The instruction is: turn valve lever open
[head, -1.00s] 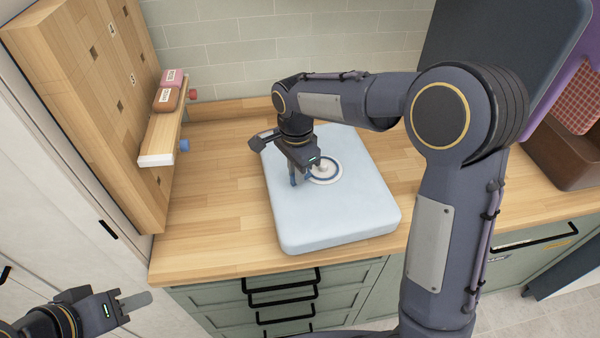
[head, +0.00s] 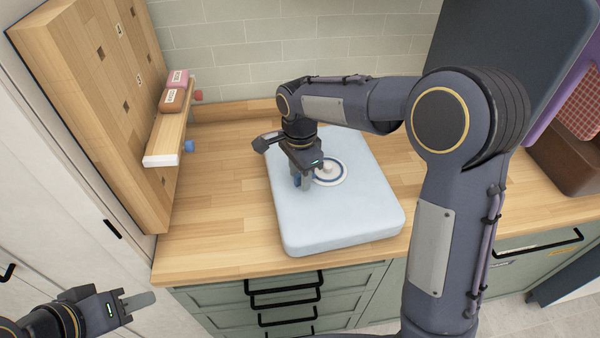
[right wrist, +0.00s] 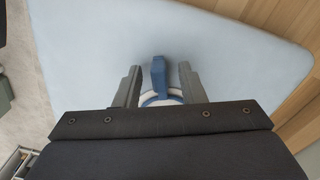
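A round white disc with a blue ring, the valve base (head: 336,176), sits on a pale blue slab (head: 345,222) on the wooden counter. A blue lever (right wrist: 158,72) stands between my right gripper's two fingers in the right wrist view, with a gap visible on each side. My right gripper (head: 303,184) is open and points down at the lever, just left of the disc's centre in the head view. Its hand hides part of the disc and lever. My left gripper (head: 140,301) is low at the left, away from the valve; its finger opening is not clear.
A wooden pegboard (head: 85,100) with a small shelf (head: 165,150) stands left of the slab. Clear counter (head: 225,170) lies between. A brown bin (head: 565,160) is at the right.

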